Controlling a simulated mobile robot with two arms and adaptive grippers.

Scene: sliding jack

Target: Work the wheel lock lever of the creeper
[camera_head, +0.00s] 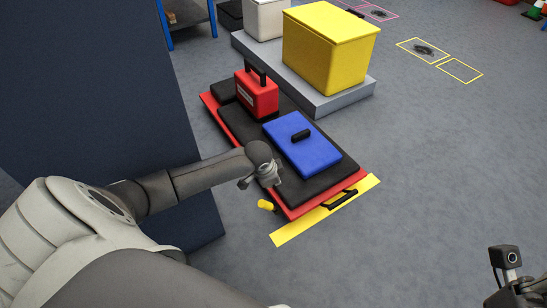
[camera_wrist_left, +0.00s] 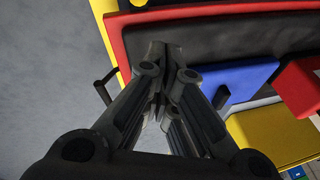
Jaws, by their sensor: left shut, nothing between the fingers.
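The red creeper (camera_head: 291,210) with a black pad lies on the floor, a yellow strip (camera_head: 318,213) along its near end. A small yellow grip (camera_head: 266,205), seemingly the wheel lock lever, sticks out by its near left corner; the wheel is hidden. My left gripper (camera_head: 264,179) is shut and empty, above the creeper's left edge and a little above the yellow grip in the picture. The left wrist view shows the closed fingers (camera_wrist_left: 163,80) over the black pad (camera_wrist_left: 215,38).
A blue case (camera_head: 303,146) and a red box (camera_head: 256,97) sit on the creeper. A black handle (camera_head: 342,200) is at its near end. A yellow bin (camera_head: 325,55) stands on a grey platform (camera_head: 340,98) behind. A dark blue panel (camera_head: 90,90) stands left.

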